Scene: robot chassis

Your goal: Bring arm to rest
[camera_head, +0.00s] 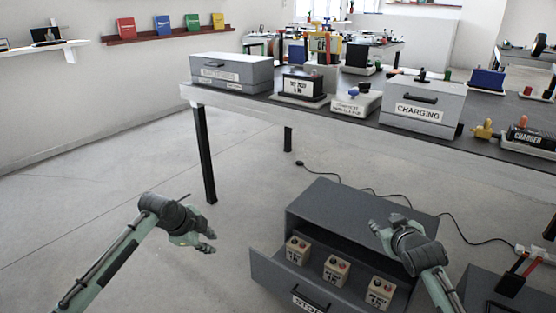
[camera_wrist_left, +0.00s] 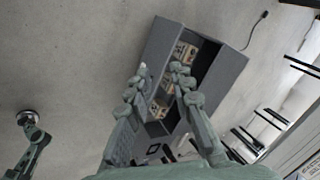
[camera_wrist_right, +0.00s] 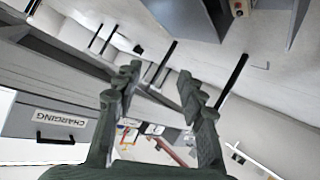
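My left gripper (camera_head: 205,240) is held over the bare floor, left of the open drawer. In the left wrist view its fingers (camera_wrist_left: 161,69) are apart with nothing between them; the drawer lies beyond. My right gripper (camera_head: 380,230) is above the right part of the grey cabinet (camera_head: 330,205). In the right wrist view its fingers (camera_wrist_right: 159,73) are spread and empty, and the long table's underside and the CHARGING box (camera_wrist_right: 60,122) show beyond. Neither gripper visibly touches anything.
The open drawer (camera_head: 268,272) holds several labelled beige blocks (camera_head: 336,270). The long table (camera_head: 235,101) behind carries grey boxes, including the CHARGING box (camera_head: 424,105). A black cable (camera_head: 455,222) lies on the floor at right. Floor (camera_head: 90,190) at left is clear.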

